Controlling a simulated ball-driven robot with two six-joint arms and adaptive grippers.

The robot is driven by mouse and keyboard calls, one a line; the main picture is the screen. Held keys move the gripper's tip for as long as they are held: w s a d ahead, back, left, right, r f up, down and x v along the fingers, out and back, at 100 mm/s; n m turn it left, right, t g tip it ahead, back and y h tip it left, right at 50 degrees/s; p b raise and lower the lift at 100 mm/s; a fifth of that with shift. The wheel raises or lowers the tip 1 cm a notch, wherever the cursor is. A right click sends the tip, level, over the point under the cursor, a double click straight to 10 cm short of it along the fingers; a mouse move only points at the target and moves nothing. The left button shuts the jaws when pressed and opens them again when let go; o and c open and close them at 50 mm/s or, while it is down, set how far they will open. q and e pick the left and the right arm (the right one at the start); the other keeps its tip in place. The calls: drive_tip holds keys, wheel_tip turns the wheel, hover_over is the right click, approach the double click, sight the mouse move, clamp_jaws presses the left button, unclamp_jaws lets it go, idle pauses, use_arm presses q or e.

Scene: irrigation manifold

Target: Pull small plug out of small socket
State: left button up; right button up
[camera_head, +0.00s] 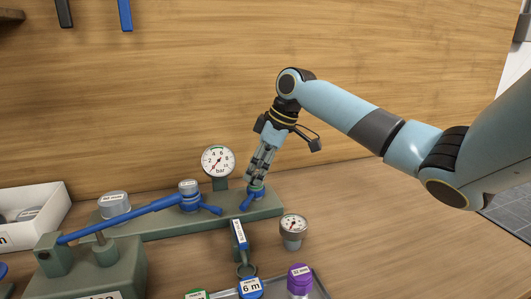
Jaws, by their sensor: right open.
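My right gripper (258,179) comes down from above, pointing down at the right end of a green manifold bar (155,229). Its jaws are open, with the tips at or around a small blue fitting (256,192) on the bar. I take this fitting to be the small plug in its socket; the fingers partly hide it, and contact cannot be told. A blue lever sticks out at its lower left. A larger blue fitting with a grey labelled cap (189,188) stands further left on the bar. My left gripper is not in view.
A bar gauge (218,161) stands close left of my right gripper. A small gauge (293,231) is in front. A long blue lever (120,219) runs to a green block (90,269). A purple-capped piece (300,280) and blue "6 m" piece (250,287) are at the front.

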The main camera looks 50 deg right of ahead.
drive_tip(key=shift+w+a+f, duration=0.15)
drive_tip(key=shift+w+f, duration=0.05)
drive_tip(key=shift+f, duration=0.4)
drive_tip(key=shift+c, duration=0.7)
clamp_jaws()
drive_tip(key=shift+r, duration=0.15)
drive_tip(key=shift+r+p, duration=0.85)
drive_tip(key=shift+p, duration=0.35)
drive_tip(key=shift+r, duration=0.2)
